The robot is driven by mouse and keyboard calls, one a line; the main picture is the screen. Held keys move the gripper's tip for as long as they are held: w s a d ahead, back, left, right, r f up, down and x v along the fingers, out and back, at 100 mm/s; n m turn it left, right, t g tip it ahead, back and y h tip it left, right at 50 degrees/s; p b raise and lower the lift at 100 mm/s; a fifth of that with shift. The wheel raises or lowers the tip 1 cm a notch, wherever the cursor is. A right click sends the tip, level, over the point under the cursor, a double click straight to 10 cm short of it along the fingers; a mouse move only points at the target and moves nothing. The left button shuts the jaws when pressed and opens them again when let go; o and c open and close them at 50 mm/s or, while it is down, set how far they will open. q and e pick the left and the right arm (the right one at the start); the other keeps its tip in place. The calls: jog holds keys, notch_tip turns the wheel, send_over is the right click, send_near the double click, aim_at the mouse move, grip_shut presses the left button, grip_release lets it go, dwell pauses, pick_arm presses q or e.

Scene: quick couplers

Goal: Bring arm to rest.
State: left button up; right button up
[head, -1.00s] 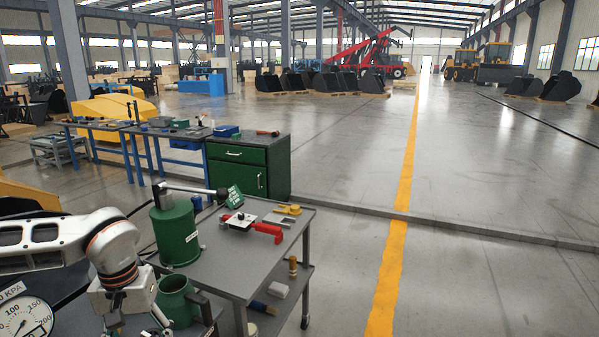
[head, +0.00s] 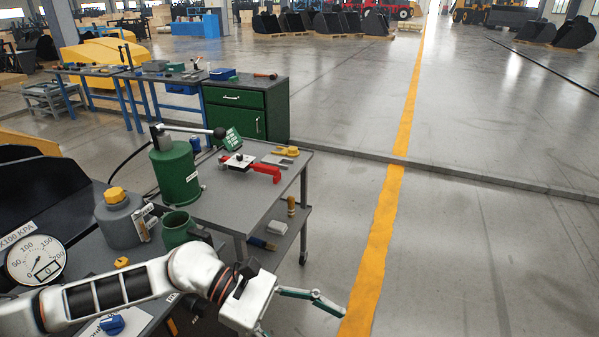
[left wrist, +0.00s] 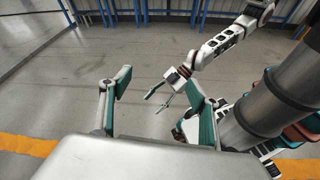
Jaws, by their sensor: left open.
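My left arm reaches in from the lower left of the head view. One finger points right and the other is mostly cut off by the bottom edge. In the left wrist view, the left gripper (left wrist: 158,80) has its two green-padded fingers wide apart, with nothing between them. Beyond them shows my other arm, with its right gripper (left wrist: 152,104) small, its fingers spread and empty above the floor. The right gripper is not in the head view.
A grey cart (head: 225,210) holds a green cylinder (head: 176,172) and a red tool (head: 265,170). At left is a bench with a pressure gauge (head: 36,260), a grey bottle (head: 120,217) and a green mug (head: 177,228). Open floor with a yellow line (head: 385,240) lies right.

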pick_arm(q)
jog(key=w+d+r+n+t+h, duration=0.25)
jog(key=n+t+h, duration=0.2)
jog(key=n, duration=0.45)
jog(key=w+d+r+n+t+h, duration=0.1)
jog(key=w+r+n+t+h, duration=0.3)
jog(key=n, duration=0.5)
jog(key=w+a+f+n+t+y, duration=0.6)
jog(key=a+f+n+t+y, duration=0.45)
jog(key=n, duration=0.95)
jog(key=s+a+f+n+y, duration=0.3)
jog(key=a+f+n+y, duration=0.3)
jog(key=a+f+n, duration=0.6)
jog(key=s+a+f+n+g+y, duration=0.1)
jog(key=s+a+f+n+g, duration=0.1)
jog(key=s+f, duration=0.4)
jog(key=s+a+f+n+g+y, duration=0.2)
jog(key=s+a+f+n, duration=0.2)
jog(key=f, duration=0.5)
jog(key=s+a, duration=0.1)
jog(key=s, duration=0.1)
jog(key=shift+s+f, duration=0.15)
jog(key=shift+s, duration=0.15)
